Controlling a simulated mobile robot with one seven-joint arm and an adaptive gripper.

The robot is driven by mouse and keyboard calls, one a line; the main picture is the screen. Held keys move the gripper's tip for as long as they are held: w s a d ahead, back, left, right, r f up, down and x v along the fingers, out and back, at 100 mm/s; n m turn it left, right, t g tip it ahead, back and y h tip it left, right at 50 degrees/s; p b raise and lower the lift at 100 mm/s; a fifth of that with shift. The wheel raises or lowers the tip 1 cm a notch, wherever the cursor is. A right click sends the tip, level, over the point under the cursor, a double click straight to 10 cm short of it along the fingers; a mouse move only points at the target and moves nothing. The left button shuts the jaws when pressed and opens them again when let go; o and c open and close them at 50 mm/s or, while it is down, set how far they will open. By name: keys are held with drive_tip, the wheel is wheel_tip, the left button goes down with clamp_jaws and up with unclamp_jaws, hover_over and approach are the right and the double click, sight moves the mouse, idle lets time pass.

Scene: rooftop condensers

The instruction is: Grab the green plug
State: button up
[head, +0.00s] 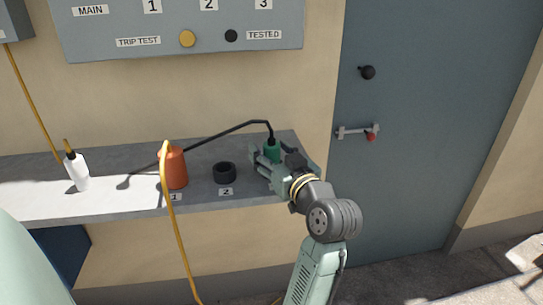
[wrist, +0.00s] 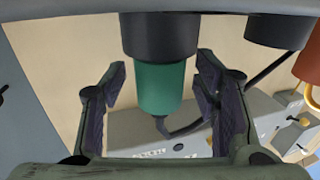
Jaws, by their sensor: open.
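The green plug (head: 271,150) stands upright near the right end of the grey shelf, partly hidden behind my gripper (head: 272,167). A black cable (head: 255,122) arches from its top to the left. In the wrist view the green plug (wrist: 161,90) sits in a black round holder (wrist: 159,37). My gripper (wrist: 160,100) is open there, with one finger on each side of the plug. A gap shows between the plug and each finger, so neither appears to touch it.
A grey panel (head: 190,25) hangs above. A blue-grey door (head: 420,150) is at the right.

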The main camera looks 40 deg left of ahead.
drive_tip(key=shift+c, duration=0.6)
drive_tip(key=c, duration=1.2)
